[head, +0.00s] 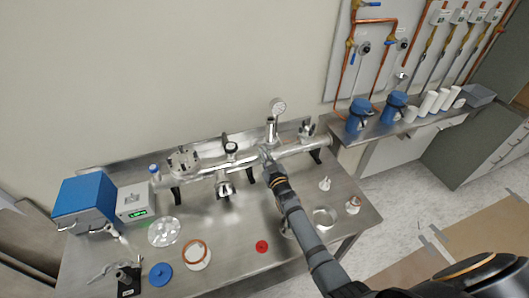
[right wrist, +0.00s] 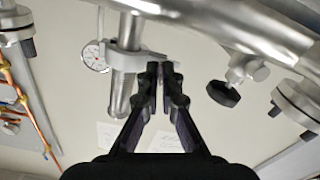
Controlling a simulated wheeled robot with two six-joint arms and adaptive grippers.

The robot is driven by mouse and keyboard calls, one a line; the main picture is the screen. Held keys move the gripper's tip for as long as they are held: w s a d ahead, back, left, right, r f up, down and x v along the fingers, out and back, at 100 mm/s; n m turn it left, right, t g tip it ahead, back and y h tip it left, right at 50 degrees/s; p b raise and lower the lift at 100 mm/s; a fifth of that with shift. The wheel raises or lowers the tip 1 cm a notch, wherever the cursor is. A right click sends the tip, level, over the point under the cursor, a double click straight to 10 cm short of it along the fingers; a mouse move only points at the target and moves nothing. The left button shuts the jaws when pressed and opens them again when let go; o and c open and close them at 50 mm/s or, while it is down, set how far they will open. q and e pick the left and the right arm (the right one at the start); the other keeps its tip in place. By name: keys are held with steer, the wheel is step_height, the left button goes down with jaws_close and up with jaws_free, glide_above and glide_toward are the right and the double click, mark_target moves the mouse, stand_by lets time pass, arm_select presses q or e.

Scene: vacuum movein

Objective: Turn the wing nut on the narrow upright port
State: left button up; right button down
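The narrow upright port (head: 271,130) is a slim metal tube rising from the horizontal metal pipe on the bench; it also shows in the right wrist view (right wrist: 122,92). A metal clamp (right wrist: 128,59) goes around it. My right gripper (head: 266,154) reaches in beside the port's base. In the right wrist view, my right gripper (right wrist: 161,72) has its fingertips close together at the clamp's outer end, with a thin grey sliver between them. That sliver appears to be the wing nut, mostly hidden by the fingers. My left gripper is not in view.
A round gauge (head: 278,106) tops the port. Other fittings stand on the pipe, including one with a black knob (head: 231,147). A blue box (head: 85,203) stands at the left. A red cap (head: 262,246) and a blue cap (head: 161,274) lie on the bench (head: 225,262).

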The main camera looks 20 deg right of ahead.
steer(key=shift+r+m+p, duration=0.1)
steer(key=shift+m+p, duration=0.25)
steer(key=shift+m, duration=0.65)
steer(key=c, duration=1.7)
jaws_free()
steer(key=shift+c, duration=0.2)
steer(key=shift+s, duration=0.1)
steer(key=s, duration=1.1)
steer(key=shift+s+d, duration=0.15)
steer(key=shift+s, duration=0.25)
